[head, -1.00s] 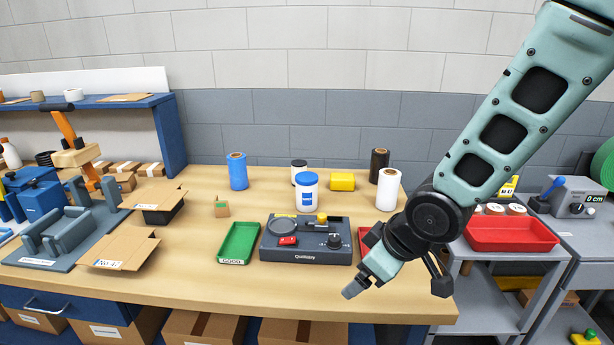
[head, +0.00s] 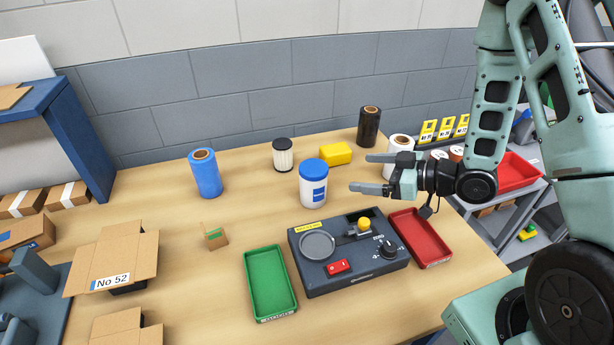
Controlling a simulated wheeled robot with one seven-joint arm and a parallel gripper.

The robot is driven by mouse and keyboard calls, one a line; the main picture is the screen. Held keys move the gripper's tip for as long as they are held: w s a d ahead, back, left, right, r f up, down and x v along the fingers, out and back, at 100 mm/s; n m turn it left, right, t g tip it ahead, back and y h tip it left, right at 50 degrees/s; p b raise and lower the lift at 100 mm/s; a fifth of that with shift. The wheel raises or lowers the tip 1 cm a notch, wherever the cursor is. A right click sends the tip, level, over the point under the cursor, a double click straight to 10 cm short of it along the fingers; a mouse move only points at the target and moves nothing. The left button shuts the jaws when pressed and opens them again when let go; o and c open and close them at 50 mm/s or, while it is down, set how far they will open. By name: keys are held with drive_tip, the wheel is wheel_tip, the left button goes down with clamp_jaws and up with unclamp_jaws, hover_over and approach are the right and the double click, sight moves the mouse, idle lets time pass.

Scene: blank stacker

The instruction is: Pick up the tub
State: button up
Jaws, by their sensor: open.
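The tub (head: 313,184) is a white cylinder with a blue lid and a blue label. It stands upright on the wooden table behind the grey device. My gripper (head: 368,173) is open, with its two fingers pointing left toward the tub. The fingertips are a short way to the right of the tub in the picture, and nothing is between them. Whether the gripper is level with the tub in depth I cannot tell.
Near the tub are a white jar with a black lid (head: 283,154), a yellow block (head: 335,153), a blue roll (head: 205,173), a white roll (head: 399,146) and a black roll (head: 369,126). A grey device (head: 345,258) stands in front, between a green tray (head: 252,285) and a red tray (head: 441,258).

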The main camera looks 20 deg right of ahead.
drive_tip(key=p, duration=0.3)
approach(307, 165)
drive_tip(key=x, duration=0.3)
drive_tip(key=shift+a+f, duration=0.25)
drive_tip(key=shift+f, duration=0.15)
drive_tip(key=p+x, duration=0.3)
drive_tip(key=x, duration=0.3)
drive_tip(key=shift+w+f+p, duration=0.1)
drive_tip(key=shift+w+p, duration=0.05)
drive_tip(key=shift+p, duration=0.15)
drive_tip(key=shift+w+f, duration=0.15)
drive_tip(key=shift+w, duration=0.05)
drive_tip(key=c, duration=1.2)
